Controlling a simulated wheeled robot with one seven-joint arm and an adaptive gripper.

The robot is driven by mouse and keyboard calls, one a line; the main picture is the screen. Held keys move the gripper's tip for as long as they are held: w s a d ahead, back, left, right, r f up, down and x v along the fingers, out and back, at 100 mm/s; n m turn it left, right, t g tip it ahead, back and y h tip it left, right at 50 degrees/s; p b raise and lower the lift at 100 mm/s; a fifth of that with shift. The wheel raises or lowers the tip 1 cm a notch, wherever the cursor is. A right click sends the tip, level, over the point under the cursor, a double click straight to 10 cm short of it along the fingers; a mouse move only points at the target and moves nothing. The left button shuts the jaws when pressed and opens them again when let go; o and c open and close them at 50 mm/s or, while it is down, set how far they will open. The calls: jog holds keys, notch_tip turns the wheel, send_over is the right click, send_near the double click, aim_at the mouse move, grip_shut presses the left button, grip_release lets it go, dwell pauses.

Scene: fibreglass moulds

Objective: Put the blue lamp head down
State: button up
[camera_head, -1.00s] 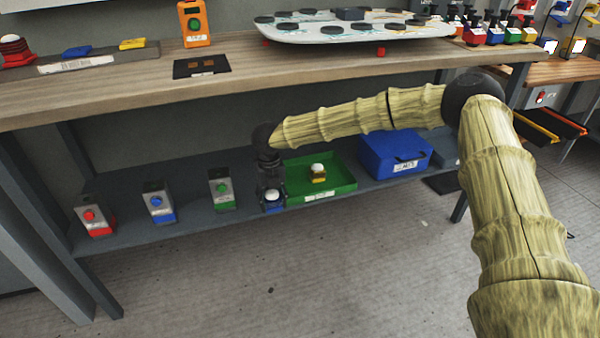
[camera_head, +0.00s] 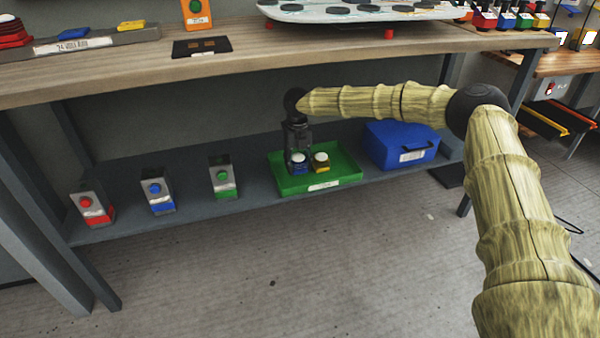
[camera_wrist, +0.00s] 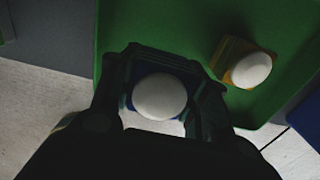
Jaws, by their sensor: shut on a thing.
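The blue lamp head (camera_head: 298,168) has a white dome on a blue base. My gripper (camera_head: 299,158) is shut on it and holds it upright over the left part of the green tray (camera_head: 325,184). I cannot tell whether its base touches the tray floor. In the wrist view the white dome of the blue lamp head (camera_wrist: 160,97) sits between the two dark fingers, near the tray's edge. A yellow lamp head (camera_head: 321,163) with a white dome stands in the tray just to the right; it also shows in the wrist view (camera_wrist: 249,70).
The tray is on the lower shelf (camera_head: 250,197), under the wooden worktop (camera_head: 240,67). A blue case (camera_head: 398,148) is right of the tray. Grey boxes with green (camera_head: 223,178), blue (camera_head: 157,189) and red (camera_head: 92,204) buttons stand to the left.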

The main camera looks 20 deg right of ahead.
aim_at(300, 170)
jog(key=shift+w+d, duration=0.3)
notch_tip(300, 170, down, 4)
jog(key=shift+d+r+b, duration=0.1)
jog(key=shift+r+b, duration=0.05)
jog(key=shift+b, duration=0.95)
jog(key=shift+r, duration=0.15)
jog(key=shift+f+p, duration=0.4)
jog(key=shift+p, duration=0.05)
jog(key=o, duration=1.3)
jog(key=shift+r+b, duration=0.1)
jog(key=shift+b, duration=0.25)
